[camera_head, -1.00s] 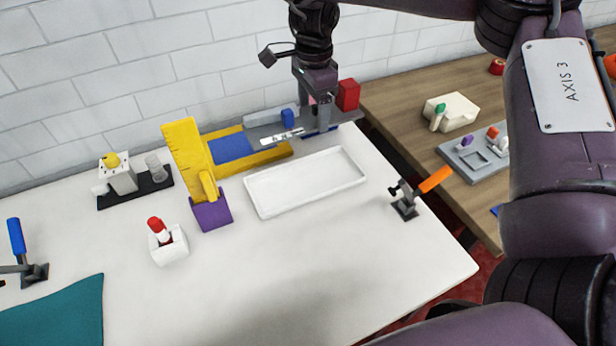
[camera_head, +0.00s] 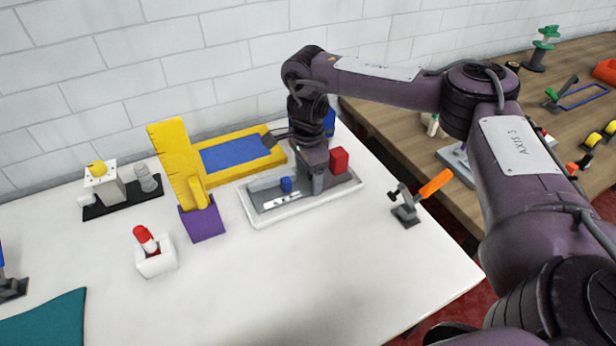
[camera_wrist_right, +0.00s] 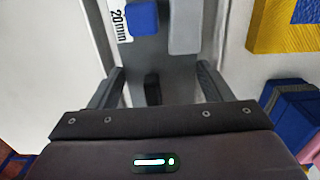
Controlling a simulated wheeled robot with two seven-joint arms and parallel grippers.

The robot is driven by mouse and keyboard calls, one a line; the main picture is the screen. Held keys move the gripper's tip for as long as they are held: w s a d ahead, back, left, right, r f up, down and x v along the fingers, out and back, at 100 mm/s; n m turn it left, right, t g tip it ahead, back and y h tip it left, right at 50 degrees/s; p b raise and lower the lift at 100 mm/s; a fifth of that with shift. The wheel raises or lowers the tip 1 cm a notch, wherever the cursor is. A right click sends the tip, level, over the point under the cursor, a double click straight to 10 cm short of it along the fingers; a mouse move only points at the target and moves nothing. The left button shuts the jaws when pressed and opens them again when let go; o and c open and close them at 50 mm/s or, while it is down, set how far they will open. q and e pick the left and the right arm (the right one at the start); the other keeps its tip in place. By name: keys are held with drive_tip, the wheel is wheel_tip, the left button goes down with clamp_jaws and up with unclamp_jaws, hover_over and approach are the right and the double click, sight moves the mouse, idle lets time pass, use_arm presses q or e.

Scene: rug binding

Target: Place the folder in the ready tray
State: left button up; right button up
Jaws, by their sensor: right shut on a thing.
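The folder (camera_head: 265,196) is a long grey plate with a blue block, a red block and a "20mm" label; it also shows in the right wrist view (camera_wrist_right: 150,58). It lies level within the outline of the white ready tray (camera_head: 262,223), whose rim shows along the front. I cannot tell whether it touches the tray floor. My right gripper (camera_head: 316,188) points down and is shut on the folder; its two fingers show in the wrist view (camera_wrist_right: 160,88). The wrist hides part of the folder's back edge. My left gripper is not in view.
Behind the tray is a yellow holder (camera_head: 270,154) with a blue pad. A yellow upright in a purple base (camera_head: 204,222) stands close to the tray's left end. An orange-handled clamp (camera_head: 408,212) stands to the right.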

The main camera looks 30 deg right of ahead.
drive_tip(key=shift+w+f, duration=0.1)
drive_tip(key=shift+f, duration=0.5)
drive_tip(key=o, duration=1.3)
drive_tip(key=shift+f, duration=0.1)
wheel_tip(320, 180, up, 12)
drive_tip(key=p, duration=0.2)
drive_tip(key=shift+p, duration=0.3)
